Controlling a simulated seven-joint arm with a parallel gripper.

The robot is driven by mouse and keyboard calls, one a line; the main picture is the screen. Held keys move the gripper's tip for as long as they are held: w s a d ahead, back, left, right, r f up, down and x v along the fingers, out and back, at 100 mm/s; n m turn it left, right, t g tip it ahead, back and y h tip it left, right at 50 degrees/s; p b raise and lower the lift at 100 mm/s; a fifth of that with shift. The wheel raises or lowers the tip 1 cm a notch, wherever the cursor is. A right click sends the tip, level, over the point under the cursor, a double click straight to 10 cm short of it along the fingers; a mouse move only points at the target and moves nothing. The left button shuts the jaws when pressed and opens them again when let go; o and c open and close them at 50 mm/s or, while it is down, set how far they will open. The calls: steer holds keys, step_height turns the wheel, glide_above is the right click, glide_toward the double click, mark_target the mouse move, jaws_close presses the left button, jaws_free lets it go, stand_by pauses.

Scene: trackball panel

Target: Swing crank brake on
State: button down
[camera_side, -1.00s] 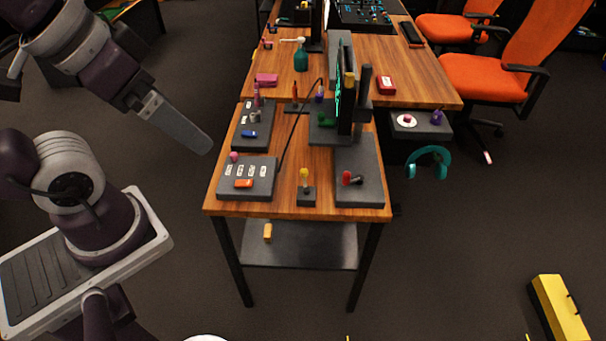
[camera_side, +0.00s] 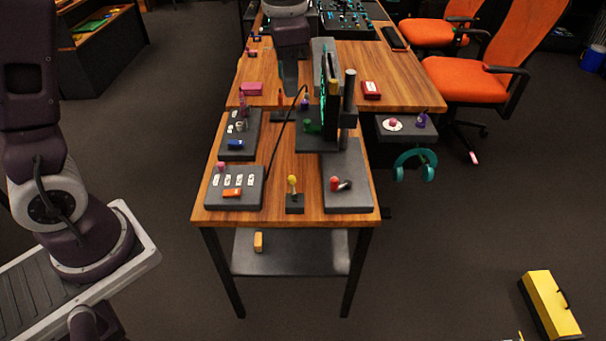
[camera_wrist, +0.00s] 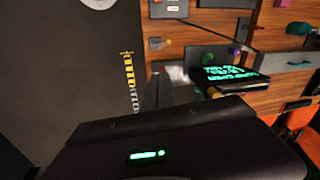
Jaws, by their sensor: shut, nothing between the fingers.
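My gripper (camera_side: 289,92) points down over the middle of the table, left of the upright screen; its fingers are shut and empty. In the wrist view the fingers (camera_wrist: 163,92) show blurred above the dark hand. No label reads "crank brake" and I cannot tell for certain which part it is. A short dark lever with a red knob (camera_side: 335,184) lies on the grey plate (camera_side: 347,203) at the front right. A yellow-knobbed lever (camera_side: 292,184) stands upright on a small block. My gripper is well behind both, touching neither.
The screen (camera_side: 326,96) and a dark post (camera_side: 348,95) stand right of my gripper. A cable crosses to the front left panel (camera_side: 250,202), which has an orange piece. A blue piece (camera_side: 236,145) sits on the panel behind. Bare wood shows around the panels.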

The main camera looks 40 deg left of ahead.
steer(key=w+f+m+g, duration=0.1)
steer(key=w+f, duration=0.2)
steer(key=f, duration=0.4)
steer(key=w+d+f+m+g+y, duration=0.1)
steer(key=w+f+m, duration=0.1)
steer(key=w+f, duration=0.2)
steer(key=w+f+m, duration=0.2)
steer(key=w+f, duration=0.1)
steer(key=f, duration=0.7)
steer(key=shift+w+d+f+g, duration=0.15)
steer(key=shift+w+f+g, duration=0.1)
steer(key=shift+w+g, duration=0.15)
glide_toward(292, 188)
steer(key=w+d+f, duration=0.2)
steer(key=f, duration=0.1)
steer(key=w+d+f, duration=0.1)
steer(key=f, duration=0.1)
steer(key=shift+w+d, duration=0.1)
steer(key=shift+w, duration=0.2)
steer(key=a, duration=0.1)
steer(key=s+a, duration=0.1)
steer(key=shift+s+a+f, duration=0.3)
steer(key=shift+a, duration=0.1)
steer(key=shift+s+a, duration=0.2)
steer(key=shift+a, duration=0.2)
